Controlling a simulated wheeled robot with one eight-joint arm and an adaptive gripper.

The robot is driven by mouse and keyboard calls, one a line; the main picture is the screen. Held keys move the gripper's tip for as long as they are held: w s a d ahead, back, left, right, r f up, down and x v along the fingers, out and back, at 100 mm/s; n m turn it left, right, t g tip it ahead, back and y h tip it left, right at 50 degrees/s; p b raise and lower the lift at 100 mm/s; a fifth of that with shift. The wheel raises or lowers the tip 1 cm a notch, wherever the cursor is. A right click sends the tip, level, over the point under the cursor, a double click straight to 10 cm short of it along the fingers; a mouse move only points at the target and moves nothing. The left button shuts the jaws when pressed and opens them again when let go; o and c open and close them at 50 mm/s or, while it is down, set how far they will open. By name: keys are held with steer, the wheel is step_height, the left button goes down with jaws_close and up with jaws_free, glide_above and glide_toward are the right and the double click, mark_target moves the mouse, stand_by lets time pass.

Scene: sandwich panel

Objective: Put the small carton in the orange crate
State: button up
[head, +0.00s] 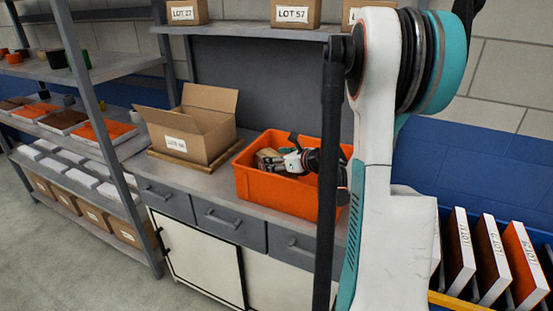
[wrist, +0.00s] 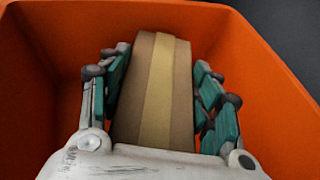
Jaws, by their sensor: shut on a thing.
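The orange crate (head: 270,190) stands on the grey counter, right of an open cardboard box. My gripper (head: 280,158) is down inside the crate. In the wrist view my gripper (wrist: 158,100) has its green-padded fingers on both sides of the small carton (wrist: 152,85), shut on it. The carton is brown with a paler tape strip along its middle. The crate's orange walls (wrist: 230,50) surround the gripper and carton in the wrist view. In the head view the carton (head: 268,158) shows only partly. Whether it touches the crate floor cannot be seen.
The open cardboard box (head: 190,135) sits left of the crate on the counter (head: 215,182). A shelf above holds a LOT 57 box (head: 295,14). A rack with trays stands at left. A blue bin with upright panels (head: 490,260) is at right.

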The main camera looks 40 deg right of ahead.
steer(key=shift+f+b, duration=0.5)
steer(key=shift+f, duration=0.05)
steer(key=o, duration=1.4)
steer(key=shift+o, duration=0.2)
steer(key=shift+s, duration=0.1)
steer(key=v, duration=1.2)
